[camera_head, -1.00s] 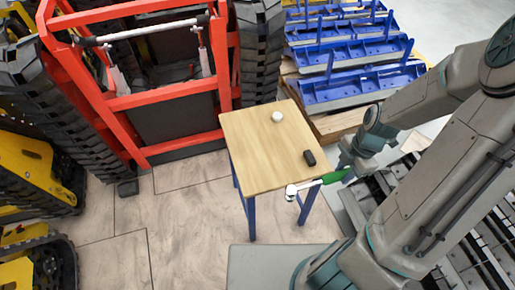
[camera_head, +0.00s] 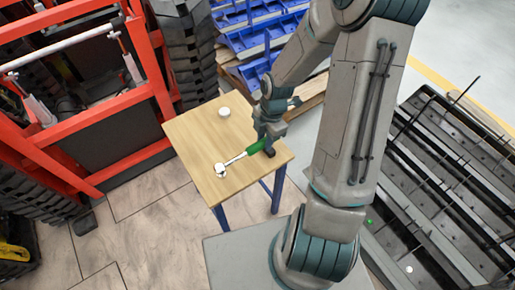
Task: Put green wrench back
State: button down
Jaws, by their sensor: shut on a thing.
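The green wrench (camera_head: 254,148) has a green handle and a silver shaft with a ring-like head at its left end. My gripper (camera_head: 264,142) is shut on the handle end of the wrench, over the right part of the small wooden table (camera_head: 195,140). The wrench's head (camera_head: 221,169) points left and toward the front, over the tabletop. I cannot tell whether it touches the surface. My gripper's fingers are partly hidden by the arm.
A white round object (camera_head: 224,112) stands on the table's back part. A dark object (camera_head: 269,151) lies under my gripper. A red frame (camera_head: 150,90) stands left, blue racks (camera_head: 250,38) behind, and a dark slatted rack (camera_head: 440,180) right.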

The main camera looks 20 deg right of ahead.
jog(key=shift+w+a+f, duration=0.65)
jog(key=shift+a+f, duration=0.05)
jog(key=shift+a, duration=0.2)
jog(key=shift+f+b, duration=0.55)
jog(key=shift+f, duration=1.45)
jog(key=c, duration=1.1)
grip_release()
jog(key=shift+c, duration=0.2)
jog(key=shift+r, duration=0.1)
